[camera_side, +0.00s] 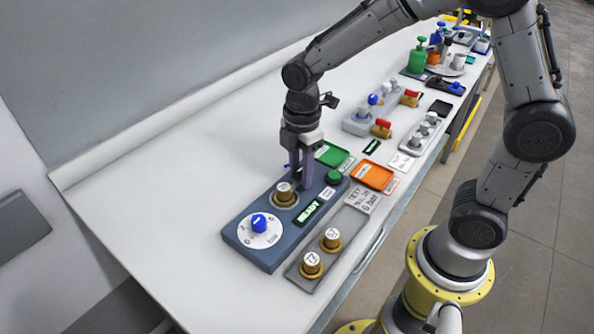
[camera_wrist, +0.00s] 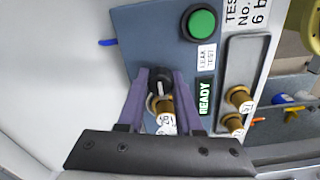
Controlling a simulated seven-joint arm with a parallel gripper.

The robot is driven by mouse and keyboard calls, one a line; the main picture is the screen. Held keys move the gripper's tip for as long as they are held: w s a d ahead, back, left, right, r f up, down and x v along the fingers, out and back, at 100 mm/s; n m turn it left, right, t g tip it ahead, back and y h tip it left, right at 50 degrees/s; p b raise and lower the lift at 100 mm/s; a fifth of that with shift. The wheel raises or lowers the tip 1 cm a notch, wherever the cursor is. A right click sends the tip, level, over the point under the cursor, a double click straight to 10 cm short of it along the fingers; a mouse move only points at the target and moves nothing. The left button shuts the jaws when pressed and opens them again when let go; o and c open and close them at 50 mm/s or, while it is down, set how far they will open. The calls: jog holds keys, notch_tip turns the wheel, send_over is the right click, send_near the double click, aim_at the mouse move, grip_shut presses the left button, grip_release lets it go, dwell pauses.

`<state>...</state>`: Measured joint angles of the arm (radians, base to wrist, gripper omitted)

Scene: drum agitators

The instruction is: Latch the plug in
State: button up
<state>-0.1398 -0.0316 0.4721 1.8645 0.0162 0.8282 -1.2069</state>
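The blue-grey test station (camera_side: 240,232) lies on the bench in the side view. A brass plug (camera_side: 284,193) with a white label stands upright in its round socket; the plug also shows in the wrist view (camera_wrist: 165,122), partly between my fingers. A black knob (camera_wrist: 159,84) with a white line sits just beyond the plug. My gripper (camera_wrist: 163,80) points down, its purple fingers on either side of the knob, very close to it. I cannot tell whether they touch it. In the side view my gripper (camera_side: 300,184) is low over the station, behind the plug, and hides the knob.
The station has a green button (camera_wrist: 201,24), a READY display (camera_wrist: 206,97) and a blue dial knob (camera_side: 259,221). A grey tray (camera_side: 350,224) beside it holds two brass plugs. Green (camera_side: 331,155) and orange (camera_side: 373,175) trays lie beyond. The left bench is clear.

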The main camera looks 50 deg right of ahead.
jog(key=shift+o, duration=1.1)
jog(key=shift+s+d+f, duration=0.1)
jog(key=shift+s+d, duration=0.05)
jog(key=shift+s, duration=0.3)
jog(key=shift+o, duration=0.4)
jog(key=shift+w, duration=0.1)
jog(key=shift+w+r, duration=0.1)
jog(key=shift+r, duration=3)
